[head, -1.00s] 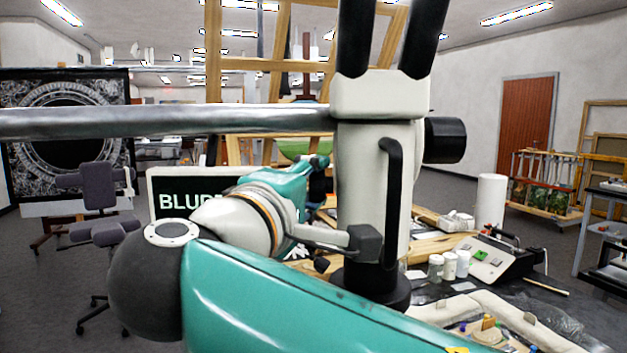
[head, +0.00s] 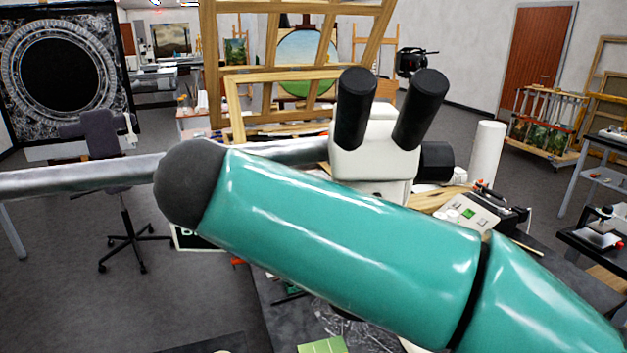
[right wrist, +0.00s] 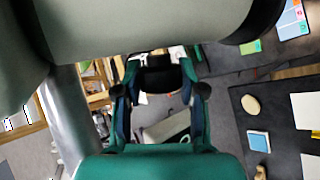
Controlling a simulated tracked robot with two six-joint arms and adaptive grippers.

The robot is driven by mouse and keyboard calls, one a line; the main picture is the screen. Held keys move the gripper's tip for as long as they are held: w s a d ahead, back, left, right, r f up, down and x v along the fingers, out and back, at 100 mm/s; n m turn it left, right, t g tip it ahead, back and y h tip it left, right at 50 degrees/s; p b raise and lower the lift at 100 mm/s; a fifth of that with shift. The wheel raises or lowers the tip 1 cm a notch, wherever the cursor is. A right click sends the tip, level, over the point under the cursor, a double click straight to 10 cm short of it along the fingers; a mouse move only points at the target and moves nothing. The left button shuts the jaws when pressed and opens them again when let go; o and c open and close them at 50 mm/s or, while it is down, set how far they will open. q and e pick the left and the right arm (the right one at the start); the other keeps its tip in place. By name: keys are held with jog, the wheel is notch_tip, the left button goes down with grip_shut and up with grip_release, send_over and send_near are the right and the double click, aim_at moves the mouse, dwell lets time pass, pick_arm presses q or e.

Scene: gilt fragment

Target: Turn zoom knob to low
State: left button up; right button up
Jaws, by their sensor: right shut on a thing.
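The pale microscope (head: 372,150) with two black eyepieces stands on the bench, carried on a metal bar. A black knob (head: 437,161) sticks out from the right of its head, with no gripper on it. My teal right arm crosses in front and hides its lower part and my gripper in the head view. In the right wrist view, my right gripper (right wrist: 162,88) is shut on a black knob-like part, seemingly the zoom knob (right wrist: 160,74), under the pale microscope body (right wrist: 140,25). Its setting cannot be read. My left gripper is not in view.
The metal bar (head: 80,178) runs in from the left at head height. A white cylinder (head: 487,152) and a device with a green button (head: 468,212) stand right of the microscope. An office chair (head: 122,205) is on the floor at left.

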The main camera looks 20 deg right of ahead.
jog(key=shift+f+g+y+p, duration=0.15)
jog(key=shift+g+y+p, duration=0.25)
jog(key=shift+g+p, duration=0.35)
jog(key=o, duration=1.2)
jog(key=shift+w, duration=0.1)
jog(key=shift+c, duration=0.2)
jog(key=v, duration=1.2)
jog(key=shift+f, duration=0.1)
